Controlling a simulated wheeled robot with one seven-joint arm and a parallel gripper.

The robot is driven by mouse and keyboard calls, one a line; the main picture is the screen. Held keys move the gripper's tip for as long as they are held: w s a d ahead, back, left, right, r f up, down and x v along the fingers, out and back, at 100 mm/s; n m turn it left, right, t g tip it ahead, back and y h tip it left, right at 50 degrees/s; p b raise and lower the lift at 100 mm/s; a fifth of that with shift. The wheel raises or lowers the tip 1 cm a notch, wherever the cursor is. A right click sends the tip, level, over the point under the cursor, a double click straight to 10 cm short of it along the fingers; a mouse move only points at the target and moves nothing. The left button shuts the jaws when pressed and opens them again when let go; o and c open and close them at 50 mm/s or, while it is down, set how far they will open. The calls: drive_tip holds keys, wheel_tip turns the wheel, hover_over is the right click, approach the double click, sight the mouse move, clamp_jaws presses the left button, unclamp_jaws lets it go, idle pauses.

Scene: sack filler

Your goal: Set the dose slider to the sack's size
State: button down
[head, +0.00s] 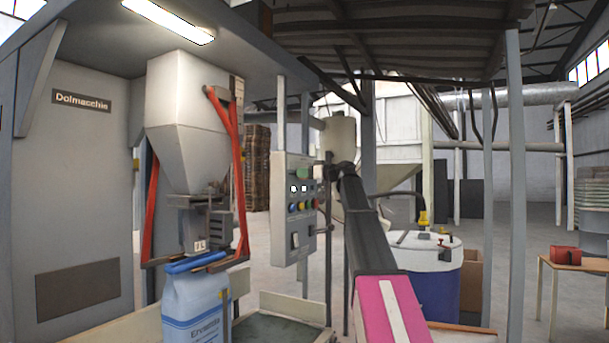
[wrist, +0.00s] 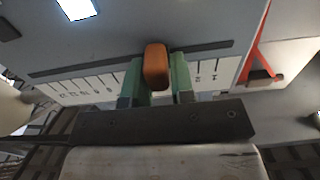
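The orange dose slider knob (wrist: 156,66) sits in a dark slot above a white scale (wrist: 95,87) with black tick marks in the wrist view. The scale's numbers look upside down and are too small to read surely; several lie left of the knob, a few right. My gripper (wrist: 160,82) has its green fingers on both sides of the knob, apparently touching it. In the head view, a pale blue sack (head: 195,308) with a blue top hangs upright under the filling spout (head: 197,235). Its size cannot be read.
A control panel (head: 294,210) with coloured buttons stands right of the white hopper (head: 185,110). A blue drum (head: 432,285) and a wooden table with a red box (head: 565,255) stand further right.

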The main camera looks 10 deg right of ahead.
drive_tip(key=w+d, duration=0.6)
drive_tip(key=w, duration=0.2)
drive_tip(key=c, duration=1)
unclamp_jaws()
drive_tip(key=shift+c, duration=0.2)
drive_tip(key=v, duration=1)
drive_tip(key=shift+s+d, duration=0.2)
drive_tip(key=shift+d, duration=0.05)
